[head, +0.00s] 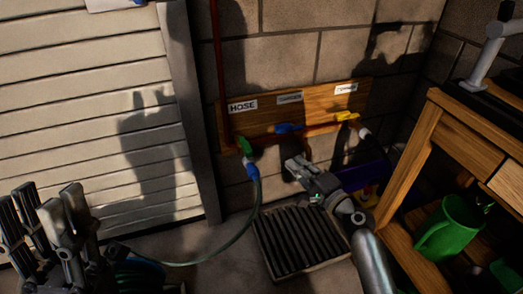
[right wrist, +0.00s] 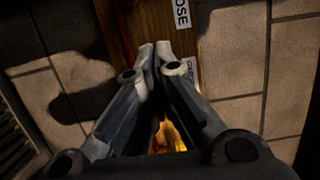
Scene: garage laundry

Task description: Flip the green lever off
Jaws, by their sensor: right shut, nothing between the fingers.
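The green lever (head: 244,146) sits on the left tap below the HOSE label (head: 243,106), slanting down to the right. In the head view my right gripper (head: 291,164) is shut and empty, to the right of the green lever and slightly lower, apart from it. In the right wrist view its fingertips (right wrist: 154,50) meet in front of the wooden board; the green lever cannot be made out there. My left gripper (head: 45,222) is at the lower left, far from the taps, its fingers apart and empty.
A blue lever (head: 288,128) and a yellow lever (head: 347,116) are on the same wooden board (head: 320,95). A green hose (head: 225,246) hangs from the left tap. A slatted floor grate (head: 300,242) lies below. A wooden bench (head: 412,150) with a green jug (head: 450,228) stands right.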

